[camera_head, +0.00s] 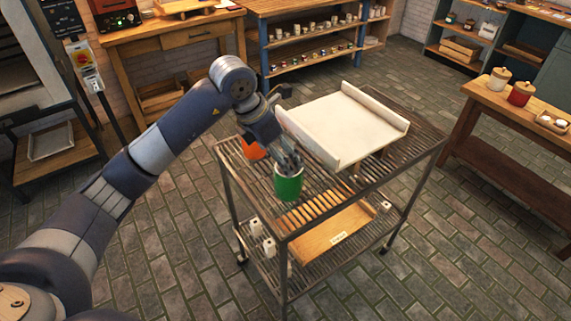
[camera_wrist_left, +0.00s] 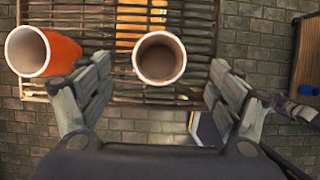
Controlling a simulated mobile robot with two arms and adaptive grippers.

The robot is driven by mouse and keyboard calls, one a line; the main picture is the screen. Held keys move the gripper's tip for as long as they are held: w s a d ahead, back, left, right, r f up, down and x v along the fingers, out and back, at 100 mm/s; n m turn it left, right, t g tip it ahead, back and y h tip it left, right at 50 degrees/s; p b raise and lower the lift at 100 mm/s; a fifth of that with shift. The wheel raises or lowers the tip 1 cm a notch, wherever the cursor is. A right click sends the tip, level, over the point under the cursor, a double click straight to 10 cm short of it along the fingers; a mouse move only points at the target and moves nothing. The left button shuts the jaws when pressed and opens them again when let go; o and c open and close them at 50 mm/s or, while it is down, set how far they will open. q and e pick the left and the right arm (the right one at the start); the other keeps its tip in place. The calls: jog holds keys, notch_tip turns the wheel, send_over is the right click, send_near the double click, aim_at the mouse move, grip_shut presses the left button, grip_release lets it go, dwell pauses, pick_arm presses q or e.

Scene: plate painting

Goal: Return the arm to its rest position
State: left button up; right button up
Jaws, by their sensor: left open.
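My left arm comes in from the left in the head view. Its gripper (camera_head: 287,160) is over the near left part of the slatted cart (camera_head: 415,165), close to a green cup (camera_head: 289,187). In the left wrist view the gripper (camera_wrist_left: 157,95) has its fingers spread wide, with nothing held between them. A cup with a pale rim, its inside facing the camera (camera_wrist_left: 160,59), appears just beyond the fingers. An orange cup (camera_head: 252,150) stands further left on the cart, partly hidden by the arm; it also shows in the left wrist view (camera_wrist_left: 62,52). My right gripper is not seen.
A white tray-like board with raised sides (camera_head: 345,120) sits on the cart top beside the gripper. A wooden box (camera_head: 325,236) and small white items (camera_head: 262,240) are on the lower shelf. A wooden table (camera_head: 490,112) with jars stands right; brick floor lies between.

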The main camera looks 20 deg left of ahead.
pick_arm(q)
jog(key=shift+s+a+r, duration=0.1)
jog(key=shift+s+r, duration=0.05)
jog(key=shift+r, duration=0.25)
